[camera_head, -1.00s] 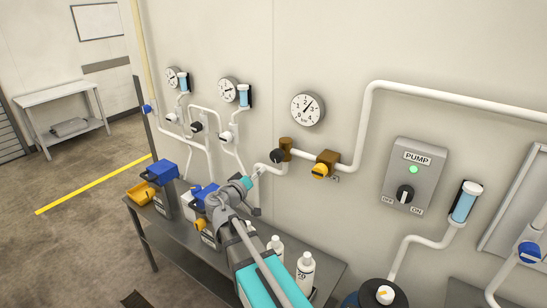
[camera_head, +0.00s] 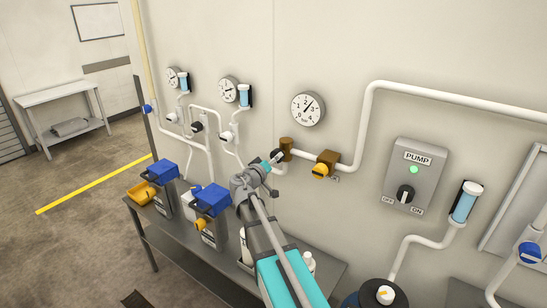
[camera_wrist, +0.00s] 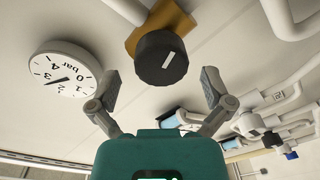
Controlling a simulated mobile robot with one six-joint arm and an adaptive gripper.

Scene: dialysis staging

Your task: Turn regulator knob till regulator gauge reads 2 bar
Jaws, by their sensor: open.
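The regulator knob (camera_wrist: 162,58) is black with a white mark and sits on a brass body in the wrist view. In the head view the brass regulator (camera_head: 286,147) is on the wall pipe, its knob partly hidden by my gripper. The regulator gauge (camera_head: 308,109) is above right of it; its needle points between 2 and 3 bar. The gauge also shows upside down in the wrist view (camera_wrist: 66,72). My gripper (camera_wrist: 158,84) is open and empty, its fingertips on either side of the knob's near end, with gaps and no visible contact.
A brass valve with a yellow knob (camera_head: 320,170) is just right of the regulator. White pipes (camera_head: 366,120) run along the wall. The pump box (camera_head: 414,173) shows a green light. Blue-lidded containers (camera_head: 210,200) and bottles stand on the grey table (camera_head: 318,268) below.

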